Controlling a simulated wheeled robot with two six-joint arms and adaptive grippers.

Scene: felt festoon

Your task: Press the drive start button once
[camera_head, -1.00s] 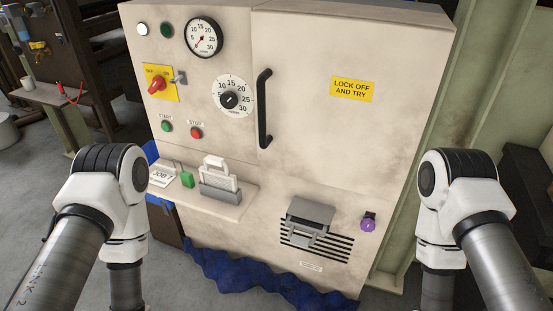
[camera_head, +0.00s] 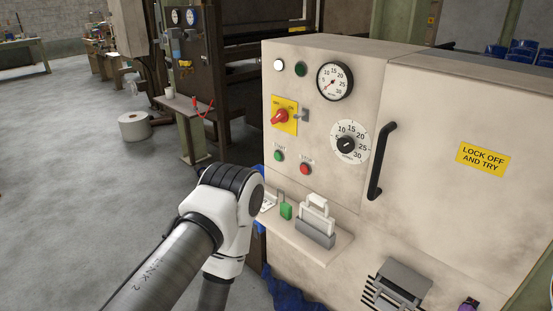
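The green start button (camera_head: 279,156) sits on the left part of the cream control cabinet (camera_head: 430,110), under a small START label. The red stop button (camera_head: 306,169) is to its right and slightly lower. A dark green lamp or button (camera_head: 300,69) and a white one (camera_head: 279,65) are at the top left. My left arm stands in front of the cabinet's lower left, its gripper out of the frame. My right gripper is not in view either.
A shelf (camera_head: 318,250) juts from the cabinet, bearing a green padlock (camera_head: 286,211) and a grey-white hasp-like block (camera_head: 316,228). A black handle (camera_head: 381,160) sticks out right of the dial (camera_head: 349,142). Blue cloth (camera_head: 290,295) lies at the base. Open floor (camera_head: 90,190) is at left.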

